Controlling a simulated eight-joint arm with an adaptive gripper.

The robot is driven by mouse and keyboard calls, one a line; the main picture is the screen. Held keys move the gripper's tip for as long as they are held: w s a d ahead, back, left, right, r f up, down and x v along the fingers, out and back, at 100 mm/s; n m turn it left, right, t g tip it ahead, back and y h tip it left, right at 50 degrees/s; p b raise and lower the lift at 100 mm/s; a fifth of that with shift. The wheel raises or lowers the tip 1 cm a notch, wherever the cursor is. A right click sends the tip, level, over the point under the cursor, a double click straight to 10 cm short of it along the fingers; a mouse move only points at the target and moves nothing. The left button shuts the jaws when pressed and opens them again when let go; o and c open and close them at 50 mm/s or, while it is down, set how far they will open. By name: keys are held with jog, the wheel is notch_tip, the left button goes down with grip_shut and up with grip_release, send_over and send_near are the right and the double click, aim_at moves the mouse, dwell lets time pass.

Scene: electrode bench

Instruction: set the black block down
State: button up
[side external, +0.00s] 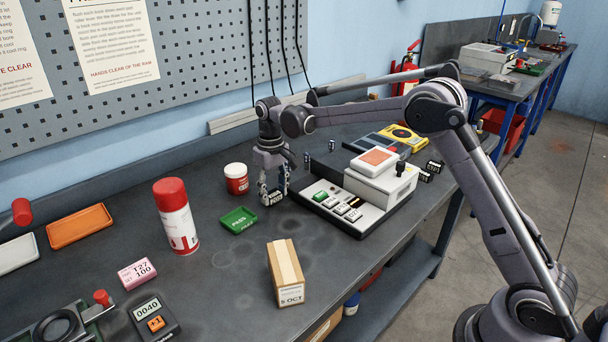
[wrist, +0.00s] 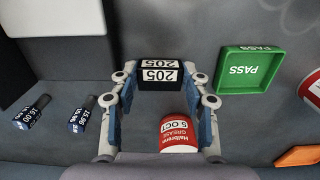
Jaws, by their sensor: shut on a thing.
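The black block (wrist: 159,72) with white 205 labels sits between the fingertips of my gripper (wrist: 158,82) in the wrist view. My gripper is shut on it. In the side view my gripper (side external: 273,190) points down at the bench, left of the grey press-like machine, with the block (side external: 276,197) low between the fingers. The block is close to the bench top; I cannot tell whether it touches. The green PASS tray (side external: 238,220) lies just left of and in front of my gripper, and also shows in the wrist view (wrist: 226,76).
A red grease tin (side external: 237,183) stands close behind the green tray. The machine (side external: 350,215) is close on the right. Other small black labelled blocks (side external: 426,175) stand beyond it. A red-capped can (side external: 177,225) and a cardboard box (side external: 286,275) stand nearer the front.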

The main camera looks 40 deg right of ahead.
jog(key=shift+f, duration=0.4)
jog(key=o, duration=1.1)
jog(key=shift+f, duration=0.15)
